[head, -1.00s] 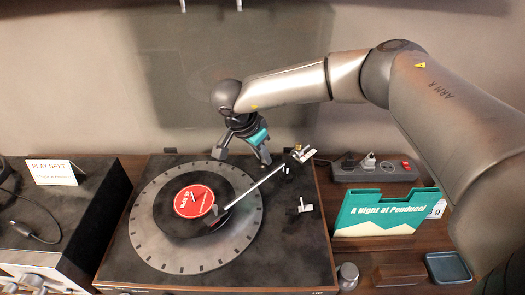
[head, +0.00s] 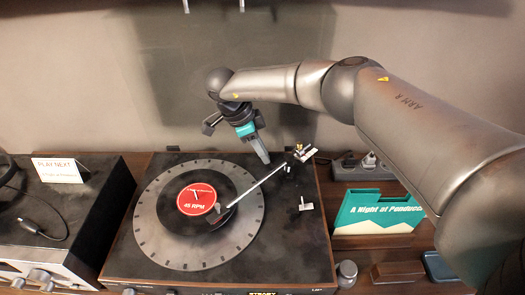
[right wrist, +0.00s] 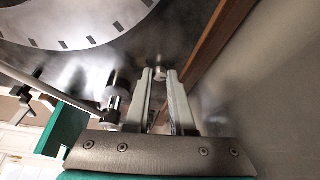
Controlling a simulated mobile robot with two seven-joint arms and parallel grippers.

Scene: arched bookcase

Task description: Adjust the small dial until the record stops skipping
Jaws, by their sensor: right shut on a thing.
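The turntable (head: 150,262) carries a black record (head: 172,222) with a red label reading 45 RPM. The tonearm (head: 260,187) reaches over the record, with its head near the label. My right gripper (head: 262,157) is at the deck's back edge, left of the tonearm base, pointing down. In the right wrist view its fingers (right wrist: 160,82) are shut on the small dial (right wrist: 159,73), a pale metal knob between the fingertips. The dial is hidden in the head view. An amber sign (head: 263,293) reading STEADY shows at the deck's front edge. My left gripper is not in view.
The tonearm base (head: 300,153) stands close right of my gripper. A teal sleeve (head: 375,213) and a power strip (head: 350,170) are to the right. An amplifier (head: 70,215) with a PLAY NEXT card (head: 57,171) stands left. The wall is close behind.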

